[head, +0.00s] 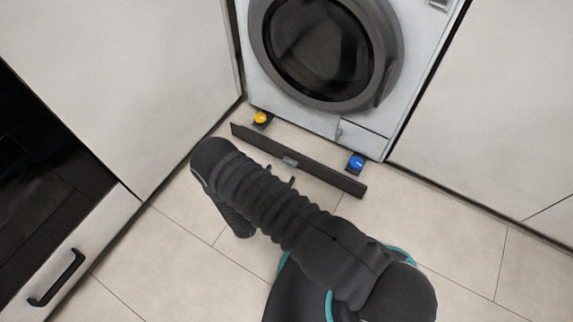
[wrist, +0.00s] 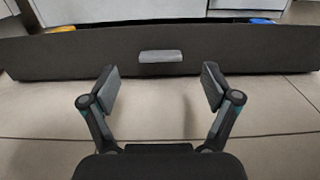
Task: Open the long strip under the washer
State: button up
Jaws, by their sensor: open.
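The long dark strip (head: 325,174) stands out in front of the washer (head: 345,125) near the floor, with a gap behind it. Its small grey handle (head: 290,161) is at the middle. In the wrist view the strip (wrist: 75,57) spans the whole width, and its handle (wrist: 160,56) is just ahead of my gripper (wrist: 160,78). My gripper is open and empty, its fingers on either side of the handle's line and apart from it. In the head view my arm hides most of the gripper.
A yellow-topped foot (head: 261,118) and a blue-topped foot (head: 356,162) show behind the strip under the washer. White cabinets (head: 115,80) stand left and right. A drawer with a black handle (head: 57,278) is at lower left. The tiled floor (head: 450,250) at right is clear.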

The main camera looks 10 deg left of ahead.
jog(key=shift+v, duration=2.15)
